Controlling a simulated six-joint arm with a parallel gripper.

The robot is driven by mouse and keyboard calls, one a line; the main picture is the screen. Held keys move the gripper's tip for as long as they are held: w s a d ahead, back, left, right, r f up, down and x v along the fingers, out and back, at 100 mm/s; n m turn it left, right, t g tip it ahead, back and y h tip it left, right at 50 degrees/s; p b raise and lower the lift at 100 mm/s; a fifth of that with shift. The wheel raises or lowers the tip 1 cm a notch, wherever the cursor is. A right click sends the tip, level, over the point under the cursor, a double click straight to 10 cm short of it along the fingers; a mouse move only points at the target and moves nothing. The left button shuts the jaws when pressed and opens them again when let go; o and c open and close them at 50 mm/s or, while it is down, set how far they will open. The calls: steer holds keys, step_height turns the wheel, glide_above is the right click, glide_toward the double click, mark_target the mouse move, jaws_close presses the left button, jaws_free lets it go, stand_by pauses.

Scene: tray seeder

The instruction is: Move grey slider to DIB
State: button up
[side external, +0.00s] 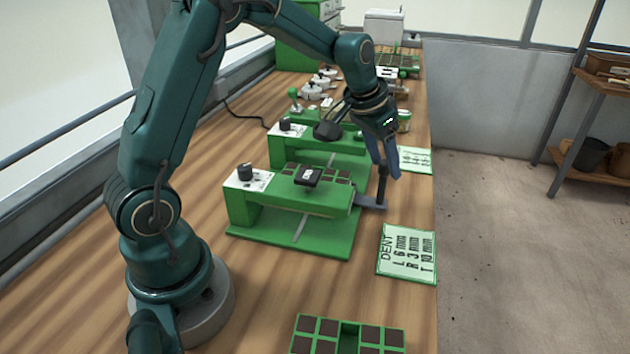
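A green seeder machine (300,235) stands on the bench in the middle of the side external view. A flat grey slider (369,203) sticks out from its right end, with an upright black handle (382,186) on it. My gripper (386,165) points down at the handle, its blue-grey fingers on either side of the handle's top. I cannot tell whether they press on it. A black block with a white mark (308,176) lies on the cell tray on the machine. No lettering reading DIB is legible in this view.
A card headed DENT (407,252) lies to the right, near the bench edge. Another green tray (330,340) lies in front. A second green machine (290,150) stands behind, with another card (414,160) nearby. Bare wood lies between the front tray and the nearer machine.

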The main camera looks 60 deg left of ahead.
jaws_close()
stand_by(1.2)
